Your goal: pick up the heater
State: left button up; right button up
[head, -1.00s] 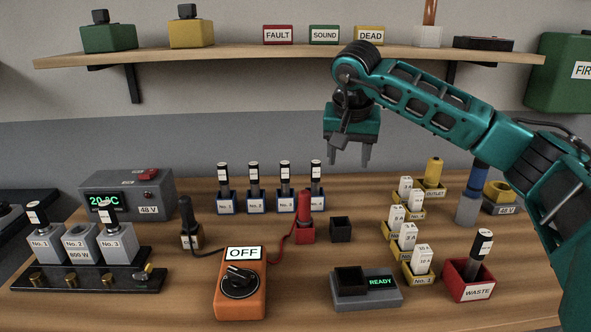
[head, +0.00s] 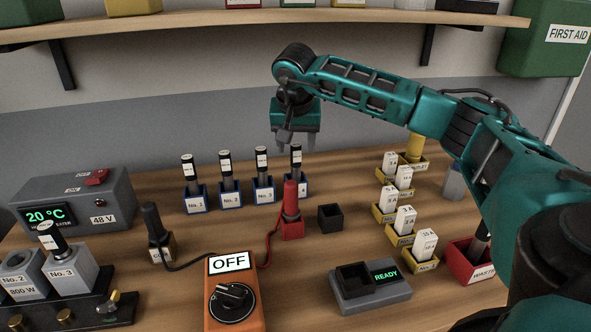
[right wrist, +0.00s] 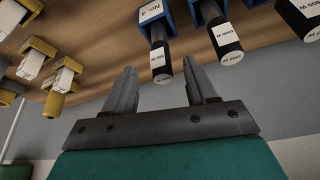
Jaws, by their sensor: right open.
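Several dark heaters with white labels stand upright in a row of blue holders: the No. 1 heater (head: 188,168), the No. 2 heater (head: 225,164), the No. 3 heater (head: 262,160) and the rightmost heater (head: 296,158). My right gripper (head: 296,146) is open and empty, close to the top of the rightmost heater. In the right wrist view, that heater (right wrist: 160,60), in the holder marked No. 4, appears between my two fingers (right wrist: 162,85), with no visible contact. Another heater (head: 52,238) sits in the No. 3 block at the left. My left gripper is out of view.
A red probe (head: 291,205) stands in front of the row, beside an empty black cup (head: 330,217). An orange meter reading OFF (head: 233,290) and a grey READY tester (head: 370,287) are nearer. Yellow fuse holders (head: 412,240) and a red waste bin (head: 470,262) lie right. A shelf (head: 300,20) is above.

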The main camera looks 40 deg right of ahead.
aim_at(296, 170)
jog(key=x, duration=0.5)
jog(key=shift+w+d+f, duration=0.1)
jog(key=shift+w+d, duration=0.1)
grip_shut()
dwell(0.3)
